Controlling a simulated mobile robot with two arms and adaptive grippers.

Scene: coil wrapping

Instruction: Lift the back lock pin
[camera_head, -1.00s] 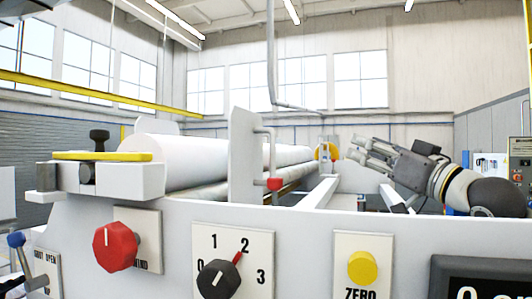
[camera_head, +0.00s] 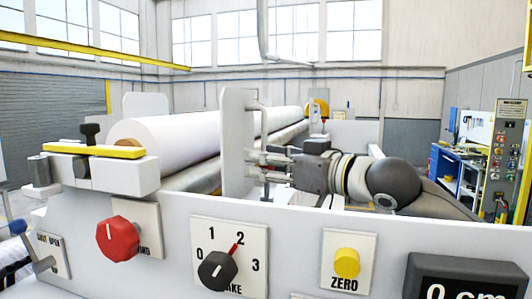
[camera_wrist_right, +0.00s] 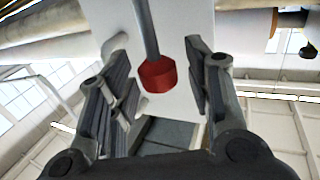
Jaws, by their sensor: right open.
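A grey rod with a red hexagonal knob (camera_wrist_right: 157,78) hangs in front of a white upright plate (camera_head: 238,140). In the wrist view the rod and knob lie between the two fingers of my right gripper (camera_wrist_right: 156,52), which is open, with gaps on both sides. In the head view my right gripper (camera_head: 258,165) is at the plate's right edge and hides the knob; the bent rod (camera_head: 265,120) shows above it. A black-headed pin (camera_head: 89,132) stands upright in a yellow bar at the left. I cannot tell which is the back lock pin. My left gripper is not in view.
A white roll (camera_head: 180,132) lies behind the plate, above a metal roller (camera_head: 195,178). The white front panel (camera_head: 300,222) carries a red knob (camera_head: 118,238), a brake dial (camera_head: 217,270) and a yellow button (camera_head: 347,262). A control box (camera_head: 505,150) stands at the right.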

